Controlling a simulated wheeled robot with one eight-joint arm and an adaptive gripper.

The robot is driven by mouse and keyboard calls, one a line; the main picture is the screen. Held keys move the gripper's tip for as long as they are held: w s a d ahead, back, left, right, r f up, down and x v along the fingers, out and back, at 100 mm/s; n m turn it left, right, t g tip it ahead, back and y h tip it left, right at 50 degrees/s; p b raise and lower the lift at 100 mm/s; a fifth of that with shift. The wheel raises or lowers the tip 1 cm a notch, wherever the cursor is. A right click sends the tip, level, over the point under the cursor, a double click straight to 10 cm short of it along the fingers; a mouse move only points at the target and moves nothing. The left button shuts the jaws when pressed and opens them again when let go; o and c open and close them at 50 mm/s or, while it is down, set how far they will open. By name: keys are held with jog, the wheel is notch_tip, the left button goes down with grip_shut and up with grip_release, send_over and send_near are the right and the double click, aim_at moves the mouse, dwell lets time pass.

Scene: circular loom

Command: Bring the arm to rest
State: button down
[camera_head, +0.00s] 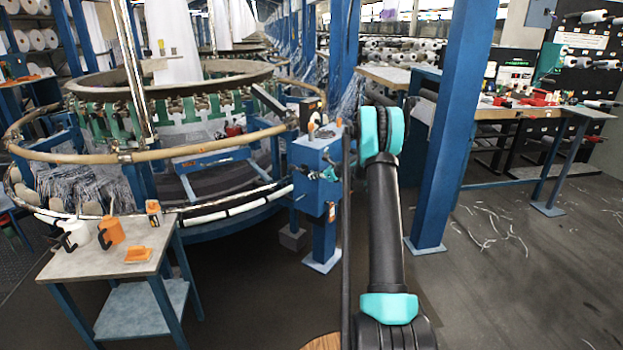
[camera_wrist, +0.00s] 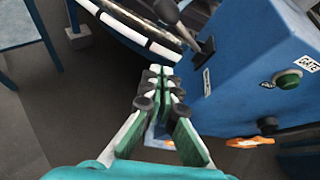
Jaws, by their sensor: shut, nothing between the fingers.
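My arm (camera_head: 385,220) rises from the bottom of the head view, right of the blue control post (camera_head: 312,185). In the wrist view my gripper (camera_wrist: 165,72) is shut, its green-lined fingers together at the tips with nothing between them. It is in front of and left of the blue control box (camera_wrist: 255,60), which has a lever (camera_wrist: 190,38), a GATE label (camera_wrist: 307,64) and a green button (camera_wrist: 289,80). I cannot tell the exact gap to the box. In the head view the gripper is not clearly made out.
The circular loom's ring (camera_head: 215,147) fills the left side. A small table (camera_head: 105,266) with orange items and dark-handled tools stands front left. A blue pillar (camera_head: 455,130) stands close right of my arm. A workbench (camera_head: 520,113) stands farther right. The floor (camera_head: 500,270) at right is open, with scattered threads.

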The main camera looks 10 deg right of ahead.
jog(key=shift+r, duration=0.1)
jog(key=s+a+r+n+g+h, duration=0.1)
jog(key=s+a+r+n, duration=0.2)
jog(key=s, duration=0.6)
jog(key=s+a+r+n+g+h, duration=0.1)
jog(key=s+r+n, duration=0.1)
jog(key=s+n, duration=0.55)
jog(key=s+a+r+n+g+h, duration=0.1)
jog(key=s+a+r+n, duration=0.15)
jog(key=s, duration=0.85)
jog(key=s+d+f+n+g+h, duration=0.1)
jog(key=s+n, duration=0.5)
jog(key=s, duration=1)
jog(key=s+d+f+n+g+h, duration=0.1)
jog(key=s+d+f+n+h, duration=0.2)
jog(key=s, duration=1.4)
jog(key=f+n+h, duration=0.1)
jog(key=f+n, duration=0.1)
jog(key=n, duration=0.2)
